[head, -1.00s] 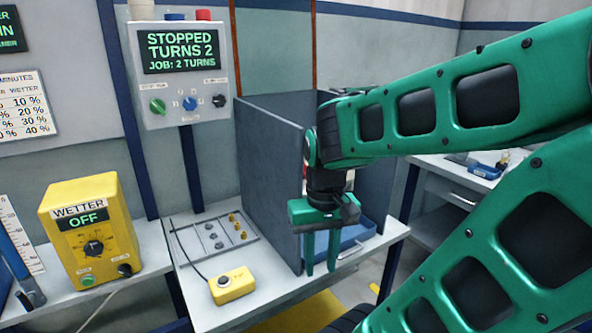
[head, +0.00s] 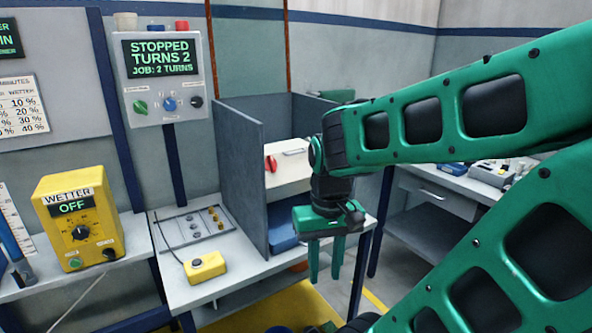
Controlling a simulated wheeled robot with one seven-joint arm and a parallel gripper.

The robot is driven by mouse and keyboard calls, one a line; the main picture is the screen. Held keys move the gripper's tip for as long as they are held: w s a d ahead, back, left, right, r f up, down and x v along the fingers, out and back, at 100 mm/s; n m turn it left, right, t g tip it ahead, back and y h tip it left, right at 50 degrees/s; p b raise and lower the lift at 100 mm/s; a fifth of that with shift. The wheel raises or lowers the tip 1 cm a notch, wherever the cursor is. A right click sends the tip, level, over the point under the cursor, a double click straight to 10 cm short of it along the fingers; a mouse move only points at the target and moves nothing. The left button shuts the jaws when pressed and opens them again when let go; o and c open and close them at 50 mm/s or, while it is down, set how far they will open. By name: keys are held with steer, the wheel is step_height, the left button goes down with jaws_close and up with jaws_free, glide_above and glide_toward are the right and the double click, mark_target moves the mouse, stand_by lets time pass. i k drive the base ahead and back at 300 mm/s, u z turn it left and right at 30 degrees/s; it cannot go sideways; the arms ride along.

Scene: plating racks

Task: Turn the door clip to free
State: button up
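A small red clip (head: 270,164) shows on the front of a white box-like unit (head: 291,173) inside the grey-walled booth. It looks like the door clip, but it is too small for me to read its setting. The unit's right part is partly hidden by my arm. My gripper (head: 325,276) hangs fingers down in front of the booth's right side, to the right of the clip and lower in the picture. Its two fingers are apart with nothing between them.
The booth's grey left wall (head: 240,175) stands beside the clip. A blue tray (head: 283,233) lies below the white unit. A yellow button box (head: 205,266) and a rack (head: 193,226) are on the bench. A control box (head: 162,75) reads STOPPED, TURNS 2.

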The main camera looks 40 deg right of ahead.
mark_target(271, 163)
steer(key=k, duration=1.2)
steer(key=z, duration=1)
steer(key=i, duration=1)
steer(key=u, duration=0.05)
